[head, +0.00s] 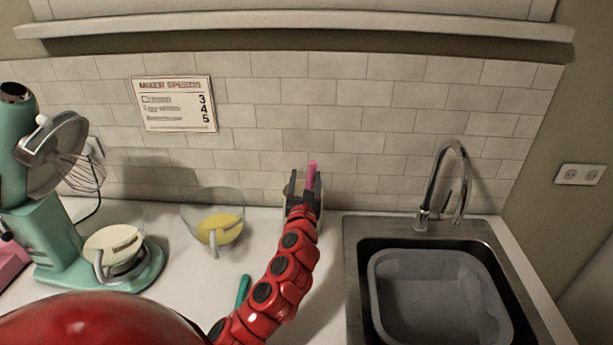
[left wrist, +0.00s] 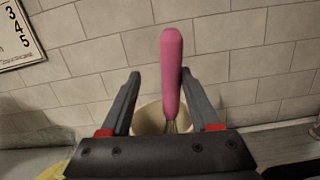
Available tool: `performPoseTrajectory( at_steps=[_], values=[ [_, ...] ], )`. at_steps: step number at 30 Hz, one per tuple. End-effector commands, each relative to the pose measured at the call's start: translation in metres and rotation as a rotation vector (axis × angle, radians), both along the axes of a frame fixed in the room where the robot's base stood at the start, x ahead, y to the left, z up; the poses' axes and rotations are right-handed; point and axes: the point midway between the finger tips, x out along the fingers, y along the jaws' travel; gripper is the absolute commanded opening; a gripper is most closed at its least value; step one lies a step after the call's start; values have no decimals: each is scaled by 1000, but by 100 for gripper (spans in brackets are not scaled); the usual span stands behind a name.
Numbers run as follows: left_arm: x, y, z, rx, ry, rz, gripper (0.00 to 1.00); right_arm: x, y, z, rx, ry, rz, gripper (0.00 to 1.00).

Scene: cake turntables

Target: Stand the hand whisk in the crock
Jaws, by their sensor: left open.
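The hand whisk has a pink handle (head: 312,172) that points up, and it also shows in the left wrist view (left wrist: 171,75). Its wires go down into the cream crock (left wrist: 147,118), so it stands in the crock, leaning slightly. The crock is mostly hidden behind my gripper in the head view. My left gripper (head: 306,177) is open over the crock, with a finger on each side of the handle (left wrist: 160,77). The handle is nearer the right finger in the wrist view; I cannot tell whether they touch. My right gripper is not in view.
A glass bowl with yellow contents (head: 219,231) stands left of the crock. A teal stand mixer (head: 62,235) is at far left. A teal handle (head: 243,288) lies partly behind my arm. The sink with a grey tub (head: 440,300) and a faucet (head: 455,165) is at right.

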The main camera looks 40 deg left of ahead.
Motion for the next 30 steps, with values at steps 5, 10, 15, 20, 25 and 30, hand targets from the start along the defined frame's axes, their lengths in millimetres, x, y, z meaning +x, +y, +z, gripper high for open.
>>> performPoseTrajectory(
  at_steps=[5,10,15,20,25,30],
  values=[
    [-28,-18,-7,5,2,-3,62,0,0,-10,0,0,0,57],
    [-55,-36,-12,3,2,-7,62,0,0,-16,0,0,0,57],
    [-82,-53,-15,2,2,-7,62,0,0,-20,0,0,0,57],
    [-101,-65,-12,-4,8,-6,62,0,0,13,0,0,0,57],
    [-118,-75,-16,-4,5,-6,62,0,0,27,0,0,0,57],
    [-127,-80,-18,-3,1,-4,62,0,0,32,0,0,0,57]
  ],
)
